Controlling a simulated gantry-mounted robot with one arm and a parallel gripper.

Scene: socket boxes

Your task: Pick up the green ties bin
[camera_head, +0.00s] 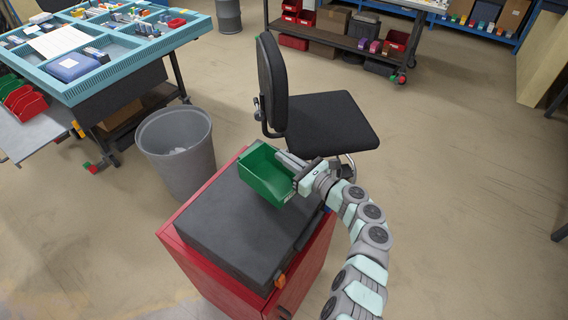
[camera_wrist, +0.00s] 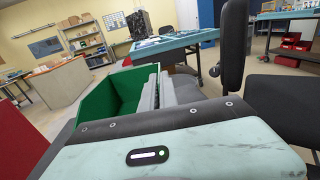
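The green bin (camera_head: 266,178) is over the black case on top of the red cabinet. It looks empty, and I cannot tell whether it rests on the case or is slightly above it. My gripper (camera_head: 290,160) is at the bin's right side, with its two fingers close together across the bin's wall. In the wrist view, the bin (camera_wrist: 108,100) lies to the left, and my gripper (camera_wrist: 158,92) has its grey fingers along the bin's right wall, one on the inner side. The fingertips' contact is partly hidden.
The black case (camera_head: 235,222) lies on the red cabinet (camera_head: 205,275). A black chair (camera_head: 330,122) stands just behind, close to my gripper. A grey waste bin (camera_head: 178,150) is at left, near a blue sorting table (camera_head: 125,75). A shelf cart (camera_head: 345,40) stands at the back.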

